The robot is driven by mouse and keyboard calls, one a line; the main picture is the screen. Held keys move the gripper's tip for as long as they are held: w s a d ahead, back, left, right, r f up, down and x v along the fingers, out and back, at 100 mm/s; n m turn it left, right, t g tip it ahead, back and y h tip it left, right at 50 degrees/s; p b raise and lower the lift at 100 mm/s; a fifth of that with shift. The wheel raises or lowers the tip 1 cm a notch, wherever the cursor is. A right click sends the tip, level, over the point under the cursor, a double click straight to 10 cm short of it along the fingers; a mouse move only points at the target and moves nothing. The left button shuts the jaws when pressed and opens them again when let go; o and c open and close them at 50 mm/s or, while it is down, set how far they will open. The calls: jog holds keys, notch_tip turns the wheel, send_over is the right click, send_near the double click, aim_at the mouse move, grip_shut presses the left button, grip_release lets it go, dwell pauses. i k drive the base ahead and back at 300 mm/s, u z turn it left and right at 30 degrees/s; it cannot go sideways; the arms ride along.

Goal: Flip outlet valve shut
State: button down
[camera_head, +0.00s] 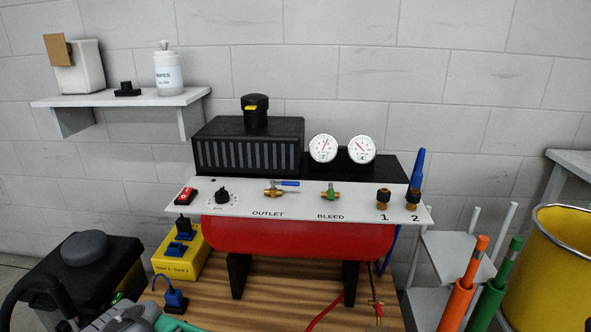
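The outlet valve (273,192) is a small brass valve on the white panel (355,199) of the compressor, above the printed word OUTLET. Its blue lever (287,184) lies roughly horizontal and points right. The bleed valve (330,193), brass with a green handle, is to its right above the word BLEED. I see no gripper fingers in the view. Grey and teal shapes at the lower left edge are cut off, and I cannot tell what they are. Nothing touches the outlet valve.
Left of the valve are a black knob (222,196) and a red switch (186,196). Two gauges (342,149) stand above. Brass couplings 1 (383,198) and 2 (412,200) are at right. The red tank (300,239) sits below, on a wooden top (270,295). Space before the panel looks clear.

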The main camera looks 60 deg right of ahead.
aim_at(272, 183)
jog(key=z, duration=0.7)
jog(key=i, duration=0.5)
